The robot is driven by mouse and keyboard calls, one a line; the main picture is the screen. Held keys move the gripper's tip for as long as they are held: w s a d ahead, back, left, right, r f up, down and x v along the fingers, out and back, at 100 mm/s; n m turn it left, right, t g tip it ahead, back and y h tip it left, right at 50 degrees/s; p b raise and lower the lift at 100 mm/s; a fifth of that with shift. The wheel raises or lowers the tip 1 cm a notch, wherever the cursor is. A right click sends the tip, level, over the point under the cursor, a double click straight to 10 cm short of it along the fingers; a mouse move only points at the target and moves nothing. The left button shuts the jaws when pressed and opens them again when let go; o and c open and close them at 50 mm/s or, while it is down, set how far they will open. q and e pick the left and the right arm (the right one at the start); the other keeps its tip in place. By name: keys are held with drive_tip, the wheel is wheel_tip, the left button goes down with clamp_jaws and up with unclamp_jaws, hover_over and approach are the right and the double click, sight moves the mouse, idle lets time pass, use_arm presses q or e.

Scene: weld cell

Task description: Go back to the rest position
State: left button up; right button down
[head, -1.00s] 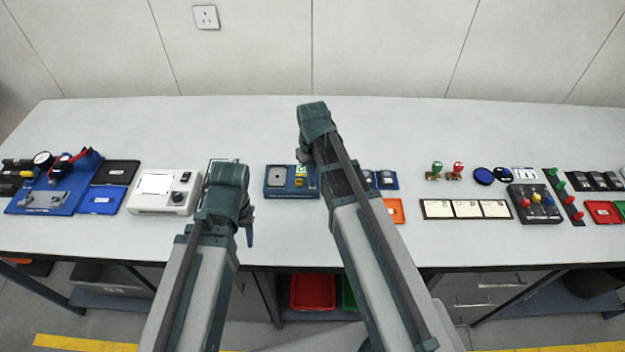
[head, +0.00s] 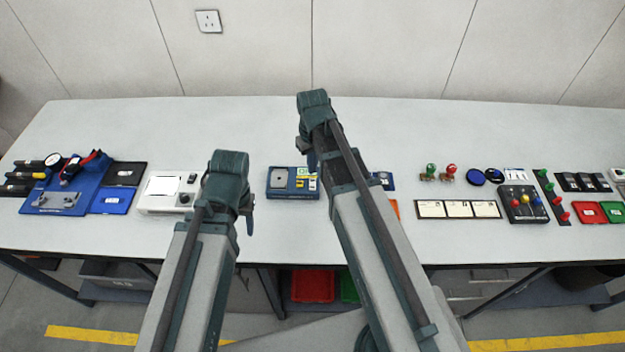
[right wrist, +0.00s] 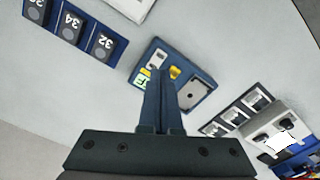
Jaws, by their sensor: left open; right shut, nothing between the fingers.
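My left gripper (head: 246,212) is at the end of the left arm, over the front part of the bench, to the right of a white device. It points down and is mostly hidden behind its own wrist; it appears open and holds nothing visible. My right gripper (head: 307,160) hangs over the bench by a blue device (head: 290,192), partly hidden by its arm. In the right wrist view its two fingers (right wrist: 160,72) are together with nothing between them, in front of the blue device (right wrist: 196,90).
The bench (head: 240,125) is bare along the back. At left are a blue fixture (head: 75,195), a blue tray (head: 112,201) and the white device (head: 155,203). At right are white cards (head: 458,209), stamps (head: 450,172) and a black box with coloured knobs (head: 522,205).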

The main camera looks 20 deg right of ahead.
drive_tip(key=s+a+f+n+h+b, duration=0.1)
drive_tip(key=s+a, duration=0.9)
drive_tip(key=s, duration=0.4)
drive_tip(key=shift+s+a, duration=0.15)
drive_tip(key=shift+a, duration=0.1)
idle(1.0)
